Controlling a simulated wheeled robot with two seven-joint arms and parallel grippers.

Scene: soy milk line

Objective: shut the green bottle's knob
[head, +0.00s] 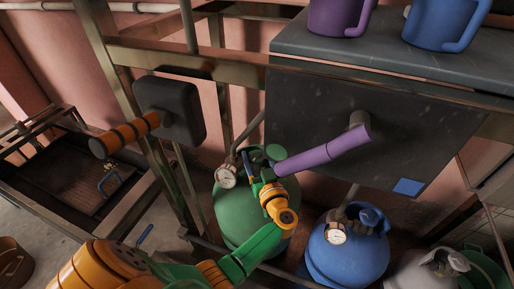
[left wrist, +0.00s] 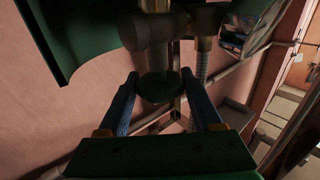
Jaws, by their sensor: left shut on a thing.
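The green bottle (head: 232,215) stands upright below the dark machine box, with a round gauge (head: 226,176) at its neck. My left gripper (head: 257,168) is at the valve on top of this bottle, reaching in from the lower left. In the left wrist view, the dark green round knob (left wrist: 160,90) sits between the two blue fingers of my left gripper (left wrist: 160,80), which is shut on it. In the head view the gripper partly covers the valve, so the knob's turn cannot be told. My right gripper is not in view.
A blue bottle (head: 346,252) with its own gauge stands to the right, and a grey bottle (head: 425,272) beyond it. A purple handle (head: 325,150) juts out close above the gripper. An orange-and-black handle (head: 125,134) sticks out at the left. A metal frame surrounds the bottles.

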